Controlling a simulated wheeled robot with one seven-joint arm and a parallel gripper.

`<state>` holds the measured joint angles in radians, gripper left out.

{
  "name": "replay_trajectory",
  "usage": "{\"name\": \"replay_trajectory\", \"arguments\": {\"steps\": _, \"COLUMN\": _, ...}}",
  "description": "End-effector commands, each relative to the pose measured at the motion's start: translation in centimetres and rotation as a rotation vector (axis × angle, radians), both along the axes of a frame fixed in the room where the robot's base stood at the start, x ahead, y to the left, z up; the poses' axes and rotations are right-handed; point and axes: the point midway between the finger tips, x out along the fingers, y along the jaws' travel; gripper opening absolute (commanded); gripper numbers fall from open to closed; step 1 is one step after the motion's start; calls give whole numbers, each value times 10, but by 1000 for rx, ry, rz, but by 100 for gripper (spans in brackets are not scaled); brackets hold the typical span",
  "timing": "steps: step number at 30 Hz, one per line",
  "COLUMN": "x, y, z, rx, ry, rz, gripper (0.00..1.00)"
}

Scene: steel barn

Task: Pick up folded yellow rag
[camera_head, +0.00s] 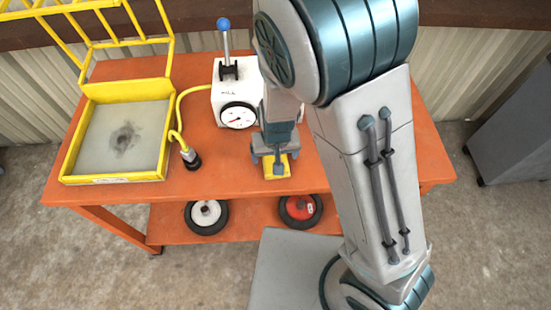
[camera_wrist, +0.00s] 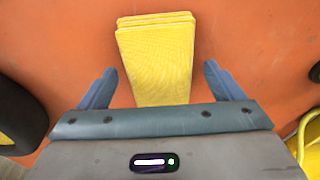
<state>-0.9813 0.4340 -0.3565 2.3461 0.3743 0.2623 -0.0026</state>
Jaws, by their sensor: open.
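The folded yellow rag (camera_wrist: 156,60) lies on the orange tabletop in the wrist view, folded in layers, its near end hidden behind my gripper's body. It also shows in the head view (camera_head: 282,168), partly covered by my gripper. My gripper (camera_wrist: 160,80) is open and empty, with one blue-grey finger on each side of the rag and gaps of orange table between. In the head view my gripper (camera_head: 275,165) is pointed down over the rag near the table's front edge. I cannot tell how far above the tabletop the fingertips are.
On the orange table (camera_head: 330,165), a white box with a gauge (camera_head: 230,95) and a blue-knobbed lever stands behind my gripper. A yellow-framed tray (camera_head: 120,135) and a yellow hose with a black end (camera_head: 190,158) are to the left. Two wheels (camera_head: 206,216) rest on the lower shelf.

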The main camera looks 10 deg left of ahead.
Motion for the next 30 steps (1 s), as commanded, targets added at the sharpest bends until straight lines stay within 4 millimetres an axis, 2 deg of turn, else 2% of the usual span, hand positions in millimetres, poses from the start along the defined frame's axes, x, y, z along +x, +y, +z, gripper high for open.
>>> {"name": "replay_trajectory", "arguments": {"steps": 8, "x": 1, "y": 0, "z": -3, "rx": 0, "ry": -1, "rz": 0, "gripper": 87}}
{"name": "replay_trajectory", "arguments": {"steps": 13, "x": 1, "y": 0, "z": -3, "rx": 0, "ry": -1, "rz": 0, "gripper": 40}}
{"name": "replay_trajectory", "arguments": {"steps": 23, "x": 1, "y": 0, "z": -2, "rx": 1, "ry": -1, "rz": 0, "gripper": 38}}
{"name": "replay_trajectory", "arguments": {"steps": 26, "x": 1, "y": 1, "z": 4, "rx": 1, "ry": -2, "rz": 1, "gripper": 38}}
{"name": "replay_trajectory", "arguments": {"steps": 30, "x": 1, "y": 1, "z": 21, "rx": 4, "ry": -3, "rz": 2, "gripper": 38}}
